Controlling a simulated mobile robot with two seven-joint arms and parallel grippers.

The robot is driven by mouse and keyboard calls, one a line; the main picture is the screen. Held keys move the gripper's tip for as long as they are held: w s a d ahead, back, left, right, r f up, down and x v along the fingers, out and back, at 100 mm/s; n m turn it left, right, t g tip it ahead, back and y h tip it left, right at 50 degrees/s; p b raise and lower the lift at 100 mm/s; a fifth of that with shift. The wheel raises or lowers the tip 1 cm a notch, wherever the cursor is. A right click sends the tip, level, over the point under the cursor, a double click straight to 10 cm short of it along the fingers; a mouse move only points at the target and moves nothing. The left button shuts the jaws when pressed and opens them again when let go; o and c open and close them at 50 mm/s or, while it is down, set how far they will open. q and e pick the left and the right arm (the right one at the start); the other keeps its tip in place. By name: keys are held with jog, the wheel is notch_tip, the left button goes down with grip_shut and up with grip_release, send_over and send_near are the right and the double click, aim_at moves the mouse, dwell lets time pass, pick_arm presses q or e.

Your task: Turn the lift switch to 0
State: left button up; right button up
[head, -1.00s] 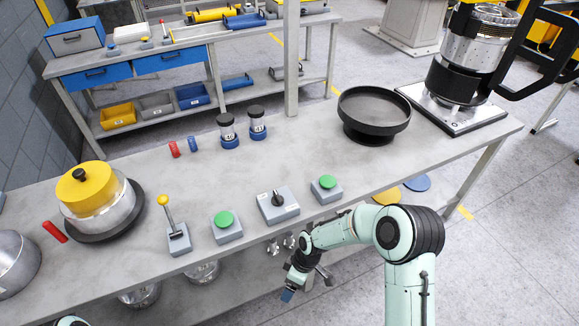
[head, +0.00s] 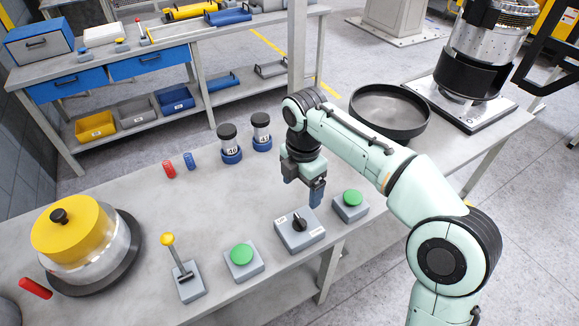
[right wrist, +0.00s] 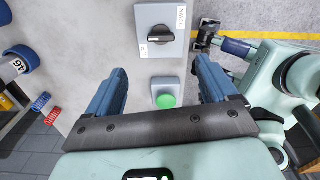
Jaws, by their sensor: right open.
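The lift switch is a grey box (head: 290,238) with a black rotary knob (head: 299,221), on the table between two green buttons. It also shows near the top of the right wrist view (right wrist: 160,38), with white labels at two corners; the knob's bar lies roughly across the box there. Which mark the knob points to is unclear. My right gripper (head: 303,192) points down above and slightly behind the switch. Its blue fingers (right wrist: 160,88) are apart and empty, with the switch beyond their tips. Part of my left arm (right wrist: 285,75) shows at the right wrist view's right side; its finger state is unclear.
Green buttons (head: 241,254) (head: 350,198) flank the switch closely. A yellow-knobbed lever (head: 184,275) stands further left. Two blue-based jars (head: 231,150) (head: 261,138) and a black round dish (head: 390,112) stand behind. The table's middle is clear.

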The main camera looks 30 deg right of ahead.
aim_at(300, 219)
notch_tip(300, 219, down, 13)
jog(key=b, duration=0.3)
jog(key=shift+s+f, duration=0.15)
jog(key=shift+f, duration=0.05)
jog(key=c, duration=1.1)
jog(key=m, duration=1.1)
jog(key=o, duration=1.1)
